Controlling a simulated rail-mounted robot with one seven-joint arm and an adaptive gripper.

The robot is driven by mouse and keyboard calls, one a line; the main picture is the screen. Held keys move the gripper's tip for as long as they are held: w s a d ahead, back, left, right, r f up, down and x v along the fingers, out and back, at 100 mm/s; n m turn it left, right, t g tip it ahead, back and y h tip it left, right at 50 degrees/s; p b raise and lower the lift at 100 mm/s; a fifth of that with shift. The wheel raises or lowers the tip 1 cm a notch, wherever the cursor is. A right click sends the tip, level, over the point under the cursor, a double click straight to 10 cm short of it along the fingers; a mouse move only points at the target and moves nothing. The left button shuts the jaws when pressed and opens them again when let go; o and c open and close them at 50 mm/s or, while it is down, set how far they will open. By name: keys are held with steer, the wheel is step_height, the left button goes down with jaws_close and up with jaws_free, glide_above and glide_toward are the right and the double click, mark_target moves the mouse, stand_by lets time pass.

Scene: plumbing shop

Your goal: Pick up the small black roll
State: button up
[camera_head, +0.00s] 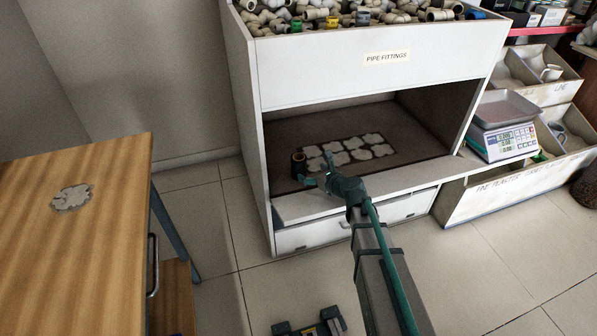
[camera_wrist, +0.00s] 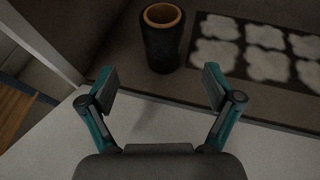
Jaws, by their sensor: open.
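The small black roll (camera_wrist: 161,47) stands upright on the dark shelf floor in the wrist view, its tan inner core showing at the top. It also shows in the head view (camera_head: 298,166), at the left of the shelf opening. My gripper (camera_wrist: 158,85) is open and empty in the wrist view. The roll is beyond the fingertips, roughly between them in the picture, and apart from both fingers. In the head view my gripper (camera_head: 318,168) is at the shelf opening, just right of the roll.
A dark mat with pale patches (camera_head: 348,150) lies right of the roll. The white cabinet (camera_head: 385,75) encloses the shelf, with its left side wall near the roll. A scale (camera_head: 505,125) stands at the right. A wooden table (camera_head: 100,230) is at the left.

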mark_target(302, 166)
steer(key=b+x, duration=0.2)
steer(key=x, duration=0.8)
steer(key=shift+w+f+b, duration=0.25)
steer(key=shift+w+b, duration=0.1)
steer(key=shift+b, duration=0.05)
steer(key=shift+r, duration=0.1)
steer(key=c, duration=1.4)
steer(key=shift+r, duration=0.1)
